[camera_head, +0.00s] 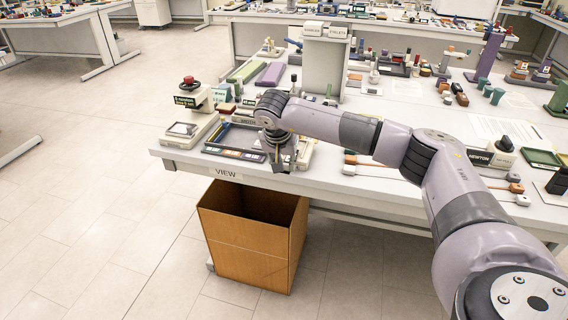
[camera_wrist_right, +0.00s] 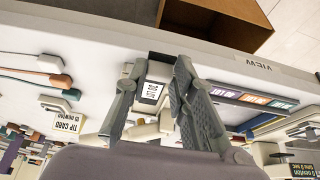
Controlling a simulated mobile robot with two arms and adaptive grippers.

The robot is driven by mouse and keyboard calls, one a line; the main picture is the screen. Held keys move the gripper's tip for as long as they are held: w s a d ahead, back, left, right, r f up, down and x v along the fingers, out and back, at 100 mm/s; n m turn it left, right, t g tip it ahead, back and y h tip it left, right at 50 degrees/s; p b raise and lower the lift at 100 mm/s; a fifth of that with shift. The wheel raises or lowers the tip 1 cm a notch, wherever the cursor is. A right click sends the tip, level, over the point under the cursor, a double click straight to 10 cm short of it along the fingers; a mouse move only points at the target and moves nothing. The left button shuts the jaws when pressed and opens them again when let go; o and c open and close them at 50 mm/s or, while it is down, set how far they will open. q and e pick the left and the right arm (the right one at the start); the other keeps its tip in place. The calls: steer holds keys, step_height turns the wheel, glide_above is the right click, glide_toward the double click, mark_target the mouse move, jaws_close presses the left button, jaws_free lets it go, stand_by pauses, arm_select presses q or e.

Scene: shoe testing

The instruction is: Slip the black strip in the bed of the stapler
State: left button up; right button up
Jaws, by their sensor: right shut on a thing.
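A white printed label (camera_wrist_right: 152,91) shows between the fingers. I cannot tell for sure that the dark piece is the black strip. In the head view the gripper hides most of it. I cannot make out a stapler for certain in either view. My left gripper is not in view.
A dark tray with coloured labels (camera_head: 234,152) lies beside the gripper. Left of it stand a pale device (camera_head: 187,131) and a red-knobbed unit (camera_head: 190,88). An open brown bin (camera_head: 250,247) stands below the edge. Small-headed tools (camera_head: 514,188) lie to the right.

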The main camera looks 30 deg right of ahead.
steer(key=shift+w+d+f+b, duration=0.2)
steer(key=shift+w+d+b, duration=0.05)
steer(key=shift+w+d, duration=0.7)
steer(key=shift+w+d+f+b, duration=0.25)
steer(key=shift+w+d, duration=0.5)
steer(key=shift+d, duration=0.25)
steer(key=o, duration=0.9)
steer(key=shift+c, duration=0.2)
steer(key=v, duration=1.2)
